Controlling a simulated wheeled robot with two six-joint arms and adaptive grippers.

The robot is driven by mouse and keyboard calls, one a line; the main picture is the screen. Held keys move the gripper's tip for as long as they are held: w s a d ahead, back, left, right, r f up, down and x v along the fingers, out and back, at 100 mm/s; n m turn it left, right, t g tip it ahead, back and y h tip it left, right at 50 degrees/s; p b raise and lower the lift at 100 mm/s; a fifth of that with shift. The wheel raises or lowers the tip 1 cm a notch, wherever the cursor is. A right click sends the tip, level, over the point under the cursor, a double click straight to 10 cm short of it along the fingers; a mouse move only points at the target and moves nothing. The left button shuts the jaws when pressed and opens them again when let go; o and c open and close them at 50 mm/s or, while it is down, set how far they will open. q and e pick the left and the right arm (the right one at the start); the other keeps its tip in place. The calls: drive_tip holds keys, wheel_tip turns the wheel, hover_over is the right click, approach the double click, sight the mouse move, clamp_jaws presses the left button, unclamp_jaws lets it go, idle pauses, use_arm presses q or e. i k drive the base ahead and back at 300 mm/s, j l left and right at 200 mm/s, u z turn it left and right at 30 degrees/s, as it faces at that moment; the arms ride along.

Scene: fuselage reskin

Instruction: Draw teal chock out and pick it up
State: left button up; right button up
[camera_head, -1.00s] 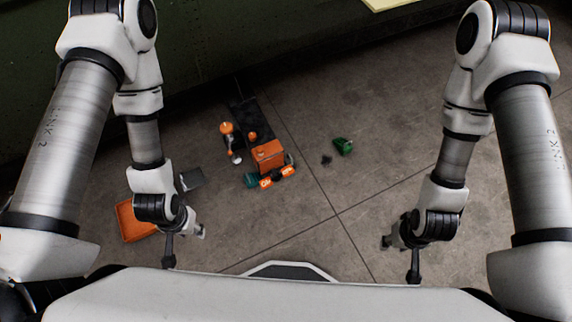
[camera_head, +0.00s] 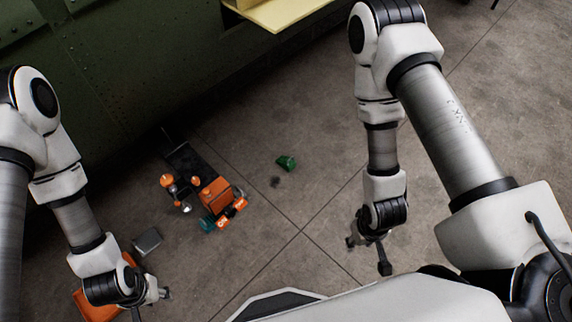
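A small teal piece (camera_head: 207,223), which looks like the teal chock, sits on the floor at the lower left side of an orange box (camera_head: 215,192). It appears to touch or lie very close to the box and the orange-and-white pieces (camera_head: 232,209); I cannot tell whether it is wedged. My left gripper (camera_head: 160,295) is low at the left, short of the teal piece and apart from it. My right gripper (camera_head: 356,242) hangs over bare floor, well right of it. Both gripper ends are too small to show whether the fingers are apart. I see nothing held in either.
A dark strip (camera_head: 190,158) and orange-topped tools (camera_head: 168,181) lie beside the box. A green object (camera_head: 286,162) and a small dark piece lie right. An orange tray (camera_head: 92,304) and grey block (camera_head: 147,241) are near my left arm. A dark green riveted wall (camera_head: 110,60) bounds the back.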

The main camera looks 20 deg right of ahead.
sight(210, 219)
drive_tip(key=k+l, duration=0.2)
drive_tip(key=k, duration=0.25)
drive_tip(key=k+l, duration=0.2)
drive_tip(key=k, duration=0.25)
